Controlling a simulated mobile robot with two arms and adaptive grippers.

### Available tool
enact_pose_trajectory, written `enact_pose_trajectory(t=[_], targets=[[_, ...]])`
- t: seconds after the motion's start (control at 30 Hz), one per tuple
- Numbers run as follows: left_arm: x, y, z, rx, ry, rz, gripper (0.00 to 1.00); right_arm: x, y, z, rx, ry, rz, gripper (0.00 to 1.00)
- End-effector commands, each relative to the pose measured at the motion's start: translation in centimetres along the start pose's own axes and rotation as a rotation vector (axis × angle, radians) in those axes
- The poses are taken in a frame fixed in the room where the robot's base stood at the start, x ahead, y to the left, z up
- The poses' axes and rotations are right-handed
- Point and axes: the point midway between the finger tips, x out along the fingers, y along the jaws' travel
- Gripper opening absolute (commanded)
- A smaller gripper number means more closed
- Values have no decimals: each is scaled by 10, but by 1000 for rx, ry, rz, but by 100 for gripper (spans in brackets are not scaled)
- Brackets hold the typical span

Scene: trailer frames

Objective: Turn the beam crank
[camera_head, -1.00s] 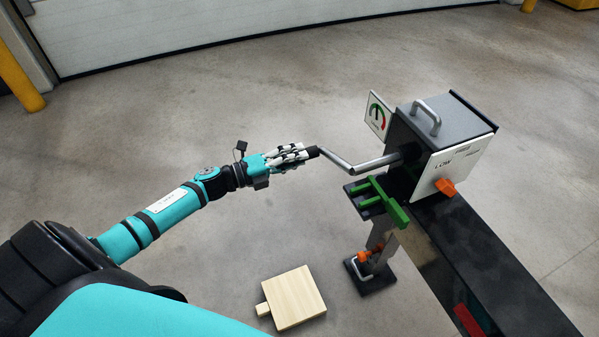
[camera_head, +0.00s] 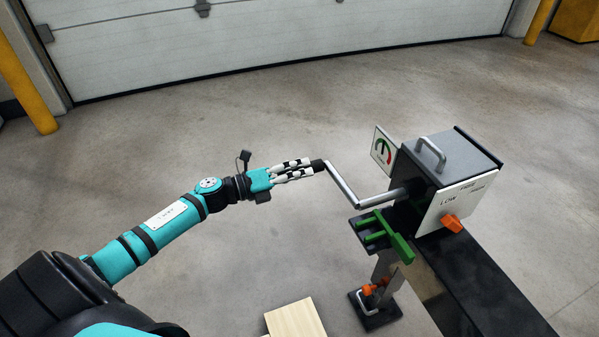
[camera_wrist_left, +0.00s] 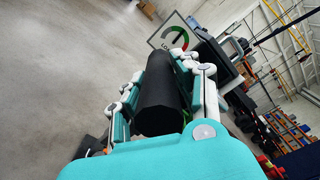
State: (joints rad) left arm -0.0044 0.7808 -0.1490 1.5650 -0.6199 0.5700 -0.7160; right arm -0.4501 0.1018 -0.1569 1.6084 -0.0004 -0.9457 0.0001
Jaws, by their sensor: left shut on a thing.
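The crank (camera_head: 350,185) is a grey bent metal rod with a black grip. Its shaft enters the side of a dark gearbox (camera_head: 455,160) with a handle on top. My left gripper (camera_head: 306,168) is shut on the crank's black grip, which lies between the fingers in the left wrist view (camera_wrist_left: 163,95). The crank arm slopes up and left from the shaft to the grip. A gauge plate (camera_head: 384,151) with a green and red arc stands behind the crank. An orange selector knob (camera_head: 452,223) sits on the white panel marked LOW. My right gripper is not in view.
A black beam (camera_head: 485,290) runs from the gearbox to the lower right. A green forked lever (camera_head: 385,236) and a stand with an orange-handled pin (camera_head: 373,288) are below the crank. A wooden block (camera_head: 296,320) lies on the floor. Floor left of the crank is clear.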

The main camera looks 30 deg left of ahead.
Motion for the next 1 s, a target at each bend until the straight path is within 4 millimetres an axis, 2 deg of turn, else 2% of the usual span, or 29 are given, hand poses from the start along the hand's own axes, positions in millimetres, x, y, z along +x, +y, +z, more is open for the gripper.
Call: enact_pose_trajectory(t=[0.13, 0.17, 0.3, 0.33, 0.67, 0.77, 1.0], targets=[[0, -2, 3, 2, -5, -3, 0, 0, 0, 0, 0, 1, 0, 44], [0, -2, 3, 1, -5, -3, 33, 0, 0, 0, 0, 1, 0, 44], [0, -2, 2, 0, -4, -3, 51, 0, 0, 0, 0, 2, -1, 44], [0, -1, 2, 0, -4, -2, 53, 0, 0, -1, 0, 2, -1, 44], [-4, 0, 0, -2, -1, 0, 53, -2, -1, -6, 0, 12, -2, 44], [-17, 1, 0, -3, -1, 2, 53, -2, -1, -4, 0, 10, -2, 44], [-67, 1, 0, -3, -1, 3, 53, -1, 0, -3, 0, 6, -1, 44]])
